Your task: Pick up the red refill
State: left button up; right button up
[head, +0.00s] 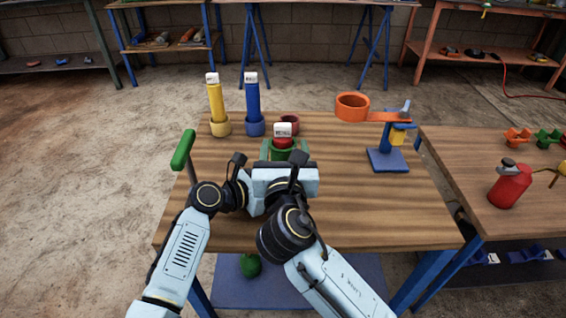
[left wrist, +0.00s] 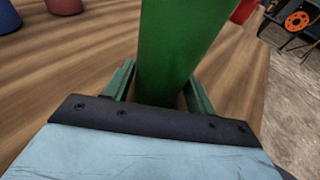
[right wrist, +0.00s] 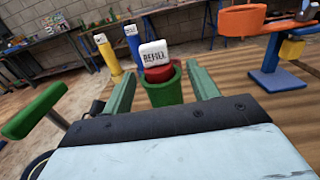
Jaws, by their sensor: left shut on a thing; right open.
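The red refill (head: 284,142) stands upright in a green tube (right wrist: 162,95), with its white cap marked REFILL (right wrist: 152,53) on top. Only a short red part shows above the tube's rim. My right gripper (right wrist: 160,74) is open, its fingers on either side of the tube and refill in the right wrist view; in the head view its fingers (head: 285,152) point at the tube. My left gripper (left wrist: 160,80) is shut on the green tube, which rises between its fingers in the left wrist view. The left fingertips are hidden in the head view.
A yellow refill (head: 216,103) and blue refill (head: 252,100) stand in cups behind left. An empty-looking red cup (head: 290,122) is close behind the tube. A green handle (head: 183,150) rises at left. A blue stand (head: 387,160) with an orange ring (head: 352,105) is at right.

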aim_at(283, 138)
jog(key=shift+w+a, duration=0.2)
jog(key=shift+w, duration=2.15)
jog(key=shift+r, duration=0.1)
grip_shut()
